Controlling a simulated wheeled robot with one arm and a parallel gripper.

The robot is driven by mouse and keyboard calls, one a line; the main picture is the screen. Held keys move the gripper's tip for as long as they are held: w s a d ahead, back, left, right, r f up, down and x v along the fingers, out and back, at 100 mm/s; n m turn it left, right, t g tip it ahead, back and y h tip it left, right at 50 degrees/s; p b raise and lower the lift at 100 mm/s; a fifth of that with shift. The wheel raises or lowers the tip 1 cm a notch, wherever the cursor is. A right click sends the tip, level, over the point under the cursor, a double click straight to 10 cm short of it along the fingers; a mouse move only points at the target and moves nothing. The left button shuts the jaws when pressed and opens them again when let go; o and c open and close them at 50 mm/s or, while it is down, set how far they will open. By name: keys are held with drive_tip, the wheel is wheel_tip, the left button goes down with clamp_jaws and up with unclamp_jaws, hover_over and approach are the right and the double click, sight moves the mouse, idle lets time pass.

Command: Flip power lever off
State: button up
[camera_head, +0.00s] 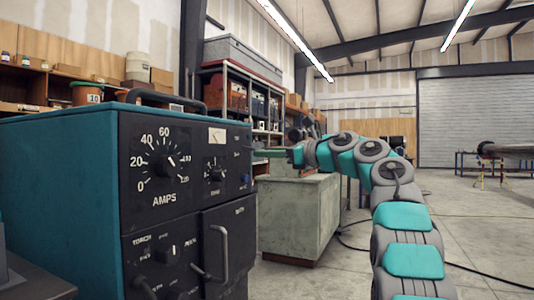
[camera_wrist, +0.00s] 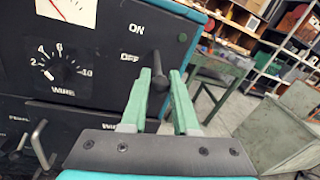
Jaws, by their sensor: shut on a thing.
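The power lever (camera_wrist: 157,72) is a dark stick on the black front panel of the machine (camera_wrist: 100,62), to the right of the white ON and OFF labels. In the head view my gripper (camera_head: 258,153) reaches in from the right to the panel's right edge. The lever is not clear there.
The teal welding machine (camera_head: 55,190) has an AMPS dial (camera_head: 166,161), smaller knobs and handles (camera_head: 222,258) below. A pale green cabinet (camera_head: 298,215) stands behind my arm. Shelves (camera_head: 240,95) line the back. Open floor lies to the right, with cables on it.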

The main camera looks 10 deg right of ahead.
clamp_jaws()
idle(0.8)
drive_tip(key=shift+w, duration=0.15)
